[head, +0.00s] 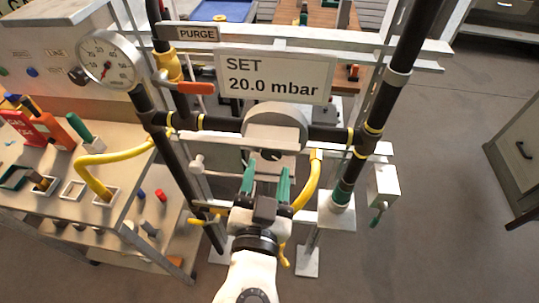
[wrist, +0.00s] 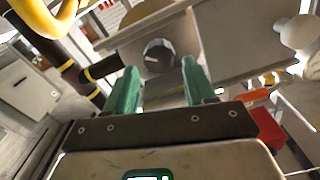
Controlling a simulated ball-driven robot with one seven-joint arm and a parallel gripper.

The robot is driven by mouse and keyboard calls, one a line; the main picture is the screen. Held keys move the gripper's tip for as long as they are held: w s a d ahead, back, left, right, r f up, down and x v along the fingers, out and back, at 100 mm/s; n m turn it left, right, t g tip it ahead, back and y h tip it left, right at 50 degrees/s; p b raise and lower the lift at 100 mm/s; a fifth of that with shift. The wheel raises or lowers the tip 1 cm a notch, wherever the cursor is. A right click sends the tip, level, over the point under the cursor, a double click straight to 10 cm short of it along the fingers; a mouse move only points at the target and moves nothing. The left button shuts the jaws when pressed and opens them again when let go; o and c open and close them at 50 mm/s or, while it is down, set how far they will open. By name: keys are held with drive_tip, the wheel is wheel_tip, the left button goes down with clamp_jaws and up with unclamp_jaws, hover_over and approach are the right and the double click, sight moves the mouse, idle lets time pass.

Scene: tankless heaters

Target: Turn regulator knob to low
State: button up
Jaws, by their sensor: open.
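The regulator knob (wrist: 158,56) is a small dark round knob with a pale mark, on a light metal plate, in the wrist view. In the head view the knob (head: 270,155) sits in front of the round grey regulator body (head: 276,124), under the sign. My gripper (head: 266,178) has green fingers and is open, close in front of the knob. In the wrist view the fingers (wrist: 160,78) are apart, with the knob beyond and between their tips. I see no contact with the knob.
A sign reading "SET 20.0 mbar" (head: 274,77) hangs above the regulator. A round gauge (head: 108,60) is at the upper left. A yellow hose (head: 311,183) runs just right of my gripper. Dark pipes (head: 403,50) flank it. A tool bench (head: 75,215) stands left.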

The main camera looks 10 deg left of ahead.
sight(270, 156)
drive_tip(key=shift+w+d+p, duration=0.1)
drive_tip(key=shift+w+p, duration=0.25)
drive_tip(key=shift+w, duration=1.25)
drive_tip(key=c, duration=0.8)
